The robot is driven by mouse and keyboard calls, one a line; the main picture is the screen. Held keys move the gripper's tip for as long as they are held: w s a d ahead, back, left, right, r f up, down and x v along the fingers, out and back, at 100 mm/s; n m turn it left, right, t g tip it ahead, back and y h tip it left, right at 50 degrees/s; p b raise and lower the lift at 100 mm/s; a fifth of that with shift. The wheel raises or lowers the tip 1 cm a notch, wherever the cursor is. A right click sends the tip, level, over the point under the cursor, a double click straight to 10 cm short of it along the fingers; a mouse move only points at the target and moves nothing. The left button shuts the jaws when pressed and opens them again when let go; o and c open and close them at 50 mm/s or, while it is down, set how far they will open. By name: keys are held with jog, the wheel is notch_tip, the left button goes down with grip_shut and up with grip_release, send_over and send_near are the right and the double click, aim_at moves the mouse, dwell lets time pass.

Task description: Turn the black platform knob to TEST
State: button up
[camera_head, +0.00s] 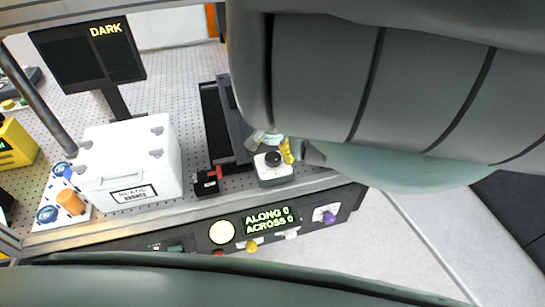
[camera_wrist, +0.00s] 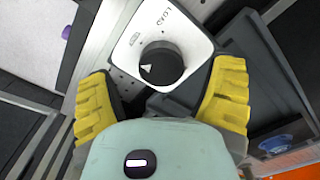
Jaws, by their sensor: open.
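The black platform knob (camera_wrist: 165,62) sits on a small white housing (camera_wrist: 122,58) in the wrist view. A white pointer mark lies at the left side of its face. The word LOAD is printed upside down above the knob; another small label to its left is too small to read. In the head view the knob (camera_head: 273,157) tops the white housing (camera_head: 276,175) near the table's front edge. My gripper (camera_wrist: 163,78) is open, its yellow fingers to the left and right of the knob in the wrist view, with no clear contact. The arm hides much of the gripper in the head view.
A dark platform (camera_head: 224,125) and a red-and-black part (camera_head: 207,181) stand left of the knob. A white lidded box (camera_head: 130,165) is further left. The front panel display (camera_head: 268,219) reads ALONG 0, ACROSS 0. A black screen (camera_head: 90,52) behind reads DARK.

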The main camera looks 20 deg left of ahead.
jog(key=shift+a+f, duration=0.2)
jog(key=shift+f, duration=0.4)
jog(key=shift+d+f, duration=0.15)
jog(key=shift+f, duration=0.5)
